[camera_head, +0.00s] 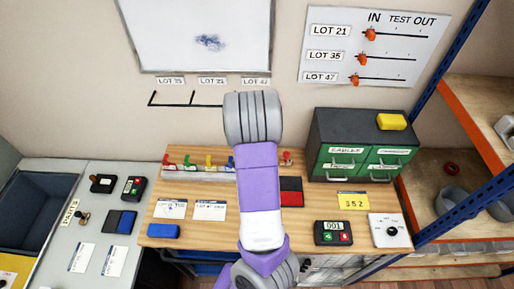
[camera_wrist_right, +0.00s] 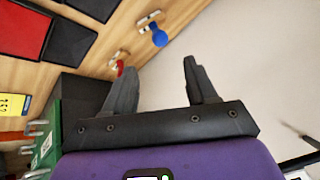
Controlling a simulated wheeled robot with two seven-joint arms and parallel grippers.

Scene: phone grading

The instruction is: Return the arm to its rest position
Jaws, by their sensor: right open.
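One purple and grey arm of mine (camera_head: 259,180) rises from the bottom middle of the head view, across the wooden table and in front of the wall. My right gripper (camera_wrist_right: 158,85) shows in the right wrist view. Its two dark fingers are apart, with nothing between them. Beyond the fingers are the pale wall and the table's edge. The fingers do not show in the head view. My left gripper is in neither view.
The wooden table (camera_head: 180,233) holds a green drawer cabinet (camera_head: 343,163), a red and black pad (camera_head: 291,191), a keypad box (camera_head: 333,232) and a dial box (camera_head: 389,230). Shelves stand at right, a grey counter at left.

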